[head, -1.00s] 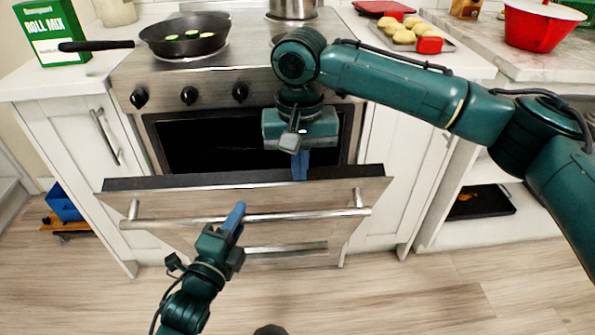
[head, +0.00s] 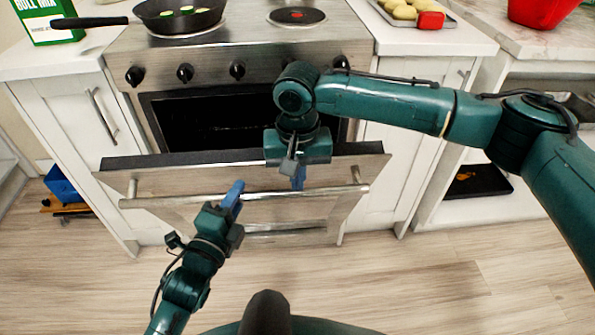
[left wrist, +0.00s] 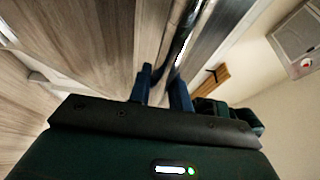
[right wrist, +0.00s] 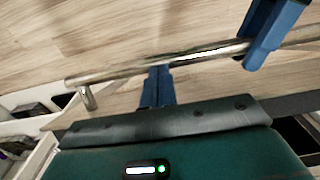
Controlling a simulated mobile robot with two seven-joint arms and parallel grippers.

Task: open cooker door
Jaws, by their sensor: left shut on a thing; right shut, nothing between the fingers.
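The cooker (head: 300,50) has its steel door (head: 160,182) tilted partly open, and the dark cavity (head: 200,120) shows above it. A steel bar handle (head: 150,202) runs along the door front; it also shows in the right wrist view (right wrist: 110,75). My left gripper (head: 234,190) is shut on the handle near its middle; its blue fingers also show in the right wrist view (right wrist: 265,35). My right gripper (head: 298,178) is shut and empty, reaching over the door's top edge. Its fingertips (right wrist: 158,70) are close to the handle; contact is unclear.
A frying pan (head: 180,15) sits on the cooktop's left burner. White cabinets (head: 75,110) flank the cooker on both sides. A black tray (head: 478,181) lies on the low right shelf. The wooden floor (head: 420,280) in front is clear.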

